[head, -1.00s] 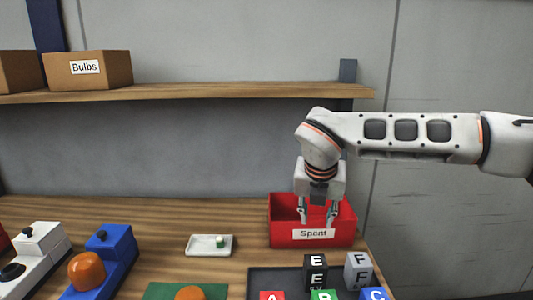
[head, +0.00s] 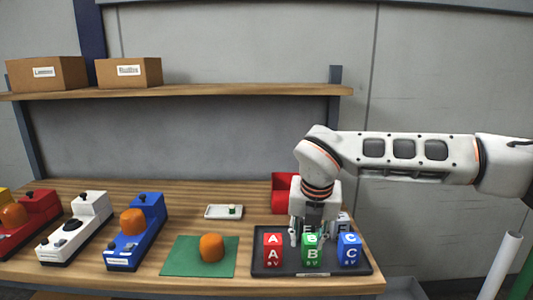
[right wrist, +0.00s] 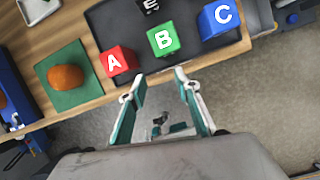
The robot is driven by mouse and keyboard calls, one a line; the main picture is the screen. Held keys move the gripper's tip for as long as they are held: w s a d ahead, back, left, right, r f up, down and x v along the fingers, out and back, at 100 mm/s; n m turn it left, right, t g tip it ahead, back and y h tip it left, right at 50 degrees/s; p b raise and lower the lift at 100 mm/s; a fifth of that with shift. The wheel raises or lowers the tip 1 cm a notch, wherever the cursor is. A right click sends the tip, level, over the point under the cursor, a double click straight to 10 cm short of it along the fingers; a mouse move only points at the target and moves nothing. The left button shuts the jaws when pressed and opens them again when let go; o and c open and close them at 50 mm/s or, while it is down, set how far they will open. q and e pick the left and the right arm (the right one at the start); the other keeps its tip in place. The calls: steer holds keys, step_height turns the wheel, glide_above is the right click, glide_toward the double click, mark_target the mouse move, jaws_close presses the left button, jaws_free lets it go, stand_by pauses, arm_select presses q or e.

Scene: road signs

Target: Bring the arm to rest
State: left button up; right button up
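My right gripper (head: 314,238) hangs from its arm, pointing down, over the black tray (head: 262,268) in the head view. In the right wrist view the right gripper's fingers (right wrist: 160,82) are spread with nothing between them. Beyond the fingertips are a red A block (right wrist: 118,61), a green B block (right wrist: 163,40) and a blue C block (right wrist: 218,19), all on the black tray. In the head view the gripper partly hides the green block (head: 311,252) and most of the red bin (head: 283,194) behind it. My left gripper is not in view.
An orange lamp cover (head: 211,247) sits on a green mat (head: 177,258). Blue, white and red signal units (head: 146,212) stand at left. A shelf (head: 220,90) with boxes is above.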

steer(key=s+a+f+n+g+y, duration=0.2)
steer(key=s+a+f+g+y, duration=0.2)
steer(key=s+a, duration=0.55)
steer(key=s+a+f+n+g+y, duration=0.25)
steer(key=s+a+f+y, duration=0.2)
steer(key=s+a, duration=0.5)
steer(key=s+a+r+m+g+y, duration=0.2)
steer(key=s+a+r+m+y, duration=0.15)
steer(key=a+r+y, duration=0.55)
steer(key=w+d+m+t+y, duration=0.4)
steer(key=w+d+m+t, duration=0.4)
steer(key=m+t, duration=0.4)
steer(key=w+d+f+m+t+h, duration=0.3)
steer(key=d+f+m+t+h, duration=0.25)
steer(key=f, duration=0.25)
steer(key=w+d+f+m+t+h, duration=0.2)
steer(key=d+f+m+t+h, duration=0.25)
steer(key=d+f+m, duration=0.25)
steer(key=s+d+f+m+g+h, duration=0.3)
steer(key=s+d+f, duration=0.5)
steer(key=f, duration=0.4)
steer(key=s+d+f+m+g+h, duration=0.3)
steer(key=s+d+f+h, duration=0.3)
steer(key=f, duration=0.7)
steer(key=s+d, duration=0.2)
steer(key=d, duration=0.2)
steer(key=shift+s+f, duration=0.25)
